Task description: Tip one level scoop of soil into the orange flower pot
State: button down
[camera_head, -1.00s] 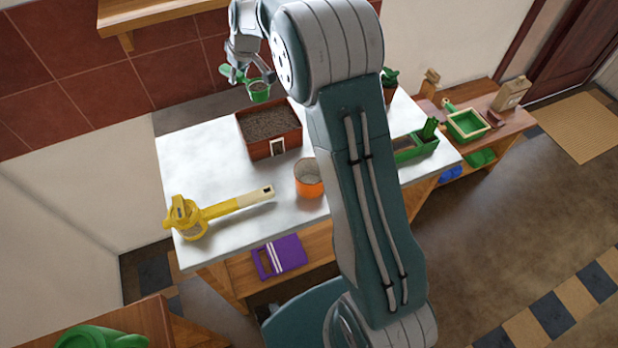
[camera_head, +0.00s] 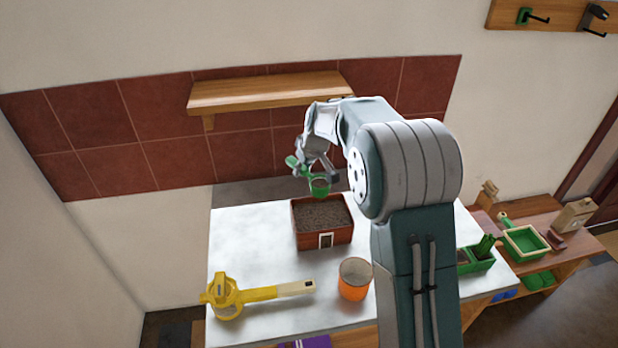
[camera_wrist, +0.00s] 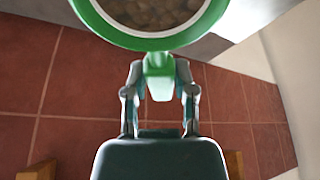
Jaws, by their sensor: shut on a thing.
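My gripper (camera_head: 318,170) is shut on the handle of a green scoop (camera_head: 320,187). It holds the scoop above the far edge of the soil box. In the wrist view the scoop (camera_wrist: 160,42) has a round green rim with brown soil inside, and its handle lies between my fingers (camera_wrist: 160,92). The soil box (camera_head: 324,228) is reddish brown, filled with dark soil, and stands on the white table. The orange flower pot (camera_head: 354,280) stands upright in front of the box and to its right; its visible inside is pale and shows no soil.
A yellow tool (camera_head: 260,292) lies at the table's front left. A green planter (camera_head: 476,258) is at the right edge, partly behind my arm. A wooden shelf (camera_head: 265,92) juts from the wall above my gripper. The white tabletop (camera_head: 240,245) is bare at left.

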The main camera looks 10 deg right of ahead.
jog(key=s+d+f, duration=0.1)
jog(key=s+f, duration=0.1)
jog(key=s, duration=0.6)
jog(key=s+d+f, duration=0.2)
jog(key=s, duration=0.7)
jog(key=shift+s+d+f, duration=0.15)
jog(key=shift+s+f, duration=0.05)
jog(key=shift+s, duration=0.1)
